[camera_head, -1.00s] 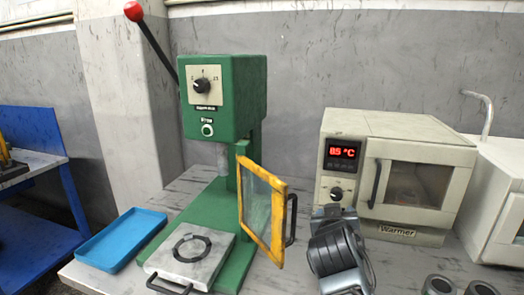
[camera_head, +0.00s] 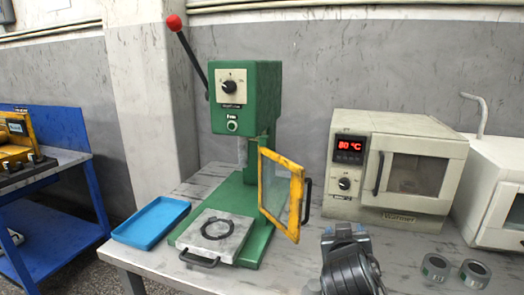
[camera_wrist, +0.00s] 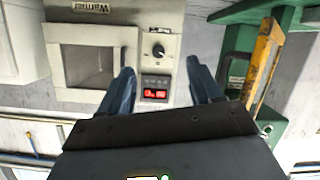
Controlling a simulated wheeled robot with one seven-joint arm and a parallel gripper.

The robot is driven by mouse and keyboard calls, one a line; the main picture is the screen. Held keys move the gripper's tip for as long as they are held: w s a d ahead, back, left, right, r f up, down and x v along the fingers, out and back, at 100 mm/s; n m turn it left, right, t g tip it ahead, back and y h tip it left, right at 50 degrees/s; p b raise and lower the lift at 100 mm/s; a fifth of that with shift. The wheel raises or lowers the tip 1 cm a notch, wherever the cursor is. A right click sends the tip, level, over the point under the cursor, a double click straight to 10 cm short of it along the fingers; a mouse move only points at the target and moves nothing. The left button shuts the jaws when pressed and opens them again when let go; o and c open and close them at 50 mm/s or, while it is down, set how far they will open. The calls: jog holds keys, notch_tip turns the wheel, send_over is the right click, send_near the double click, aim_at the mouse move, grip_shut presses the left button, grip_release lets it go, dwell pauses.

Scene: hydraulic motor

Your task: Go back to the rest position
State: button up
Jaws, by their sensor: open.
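My gripper (camera_head: 346,232) is at the lower middle right of the head view, in front of the warmer and right of the green press. In the wrist view, the gripper's two blue fingers (camera_wrist: 163,88) stand apart with nothing between them. The warmer's red display lies beyond the gap. Most of my arm is cut off by the bottom edge of the head view.
The green press (camera_head: 245,100) has its yellow-framed guard (camera_head: 280,190) swung out. A dark ring (camera_head: 217,229) lies on its plate. A blue tray (camera_head: 152,222) sits left. The warmer (camera_head: 400,170) is closed. Two metal rings (camera_head: 435,268) (camera_head: 474,274) lie front right.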

jog(key=s+f, duration=0.3)
jog(key=s, duration=0.1)
jog(key=s+d+f+n+y, duration=0.1)
jog(key=s+f, duration=0.2)
jog(key=s, duration=0.1)
jog(key=s+f+y, duration=0.1)
jog(key=s+f, duration=0.2)
jog(key=s, duration=0.1)
jog(key=shift+d+f+n, duration=0.3)
jog(key=shift+d+f, duration=0.05)
jog(key=shift+d, duration=0.05)
jog(key=s+y, duration=0.3)
jog(key=s, duration=2.7)
jog(key=s+r+m+t, duration=0.1)
jog(key=s+r, duration=0.7)
jog(key=s, duration=0.3)
jog(key=shift+s+d+r+h, duration=0.15)
jog(key=shift+d+r+h, duration=0.1)
jog(key=shift+h, duration=0.05)
